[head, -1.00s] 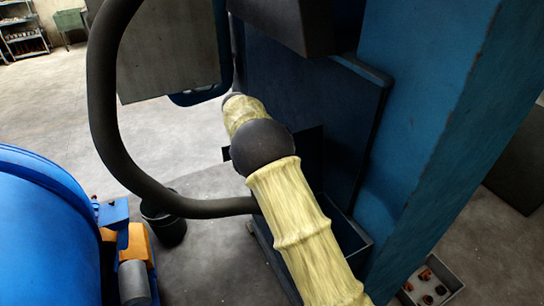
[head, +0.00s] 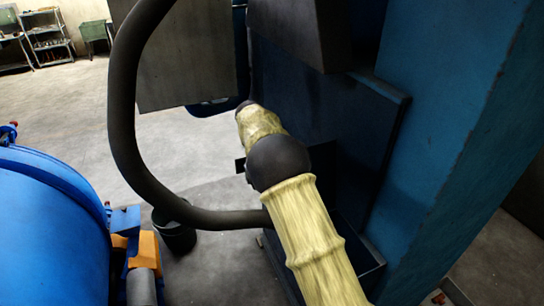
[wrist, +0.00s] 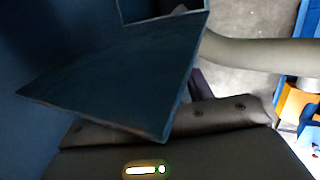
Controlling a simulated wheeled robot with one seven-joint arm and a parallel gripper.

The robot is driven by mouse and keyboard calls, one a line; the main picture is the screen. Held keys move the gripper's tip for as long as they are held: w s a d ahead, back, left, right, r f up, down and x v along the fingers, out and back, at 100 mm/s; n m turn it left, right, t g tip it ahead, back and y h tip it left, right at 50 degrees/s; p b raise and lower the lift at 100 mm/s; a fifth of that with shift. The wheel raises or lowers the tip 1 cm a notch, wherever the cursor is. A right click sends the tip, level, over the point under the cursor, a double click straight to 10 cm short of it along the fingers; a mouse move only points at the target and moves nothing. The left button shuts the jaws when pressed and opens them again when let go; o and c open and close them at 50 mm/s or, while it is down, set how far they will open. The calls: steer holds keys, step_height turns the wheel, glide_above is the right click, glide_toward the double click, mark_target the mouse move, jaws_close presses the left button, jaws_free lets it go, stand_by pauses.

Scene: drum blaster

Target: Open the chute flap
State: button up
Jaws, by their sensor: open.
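A dark blue flat plate, which looks like the chute flap (wrist: 125,75), fills the middle of the wrist view, tilted, with worn edges. Its lower corner overlaps my gripper (wrist: 200,118), whose dark body lies along the bottom of that view. My gripper is open; its fingertips are mostly hidden by the plate, and I cannot tell whether it touches the plate. In the head view, my yellow-sleeved arm reaches up and left in front of a dark blue machine panel (head: 335,125). My gripper cannot be made out there.
A thick dark hose (head: 125,120) curves left of my arm, and it also crosses the wrist view at upper right (wrist: 265,53). A blue drum (head: 50,235) stands at left, with a dark bucket (head: 176,238) beside it. A blue column (head: 455,130) rises at right.

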steer(key=b+v, duration=0.1)
steer(key=v, duration=0.9)
steer(key=shift+a+r, duration=0.2)
steer(key=shift+a, duration=0.05)
steer(key=shift+d, duration=0.1)
